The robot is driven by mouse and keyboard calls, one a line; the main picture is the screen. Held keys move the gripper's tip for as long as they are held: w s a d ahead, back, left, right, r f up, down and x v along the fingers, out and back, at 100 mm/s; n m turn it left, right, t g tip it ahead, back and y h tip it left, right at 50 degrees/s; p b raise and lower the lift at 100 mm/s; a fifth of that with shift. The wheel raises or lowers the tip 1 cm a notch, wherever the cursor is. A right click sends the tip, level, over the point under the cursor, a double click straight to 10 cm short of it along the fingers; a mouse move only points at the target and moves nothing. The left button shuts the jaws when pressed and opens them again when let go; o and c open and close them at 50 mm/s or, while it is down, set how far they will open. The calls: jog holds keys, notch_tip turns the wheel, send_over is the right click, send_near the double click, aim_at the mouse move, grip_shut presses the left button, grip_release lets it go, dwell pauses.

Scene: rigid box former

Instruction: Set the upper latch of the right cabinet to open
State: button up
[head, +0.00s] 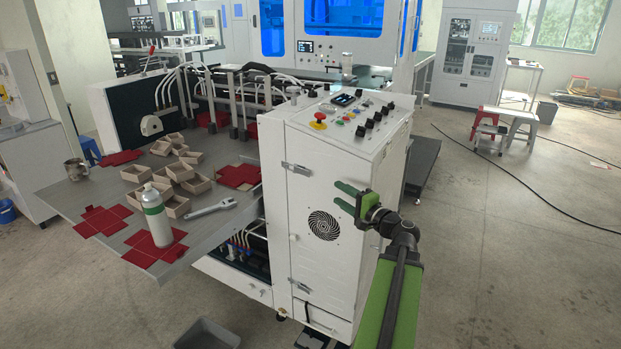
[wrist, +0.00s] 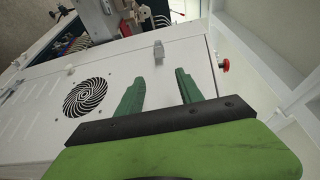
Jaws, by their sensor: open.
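The right cabinet (head: 305,205) is a white box with a sloping control panel on top. Its upper latch (head: 294,168) is a small grey metal piece near the top left of the door, lying roughly level. It also shows in the wrist view (wrist: 158,50), beyond my fingertips and between their lines. A similar lower latch (head: 300,286) sits near the door's bottom. My gripper (head: 343,196) is open and empty in front of the door, right of the upper latch and apart from it. Its green fingers also show in the wrist view (wrist: 158,76).
A round fan grille (head: 323,226) is on the door below my gripper. A red stop button (head: 318,120) stands on the panel above. The grey table (head: 100,190) at left bears boxes, red sheets, a wrench and a bottle.

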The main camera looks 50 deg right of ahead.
aim_at(307, 174)
jog(key=w, duration=0.5)
jog(key=w+d, duration=0.1)
jog(key=w, duration=0.4)
jog(key=w+d, duration=0.1)
jog(key=w, duration=0.4)
jog(key=shift+w+d, duration=0.1)
jog(key=shift+w, duration=0.25)
grip_shut()
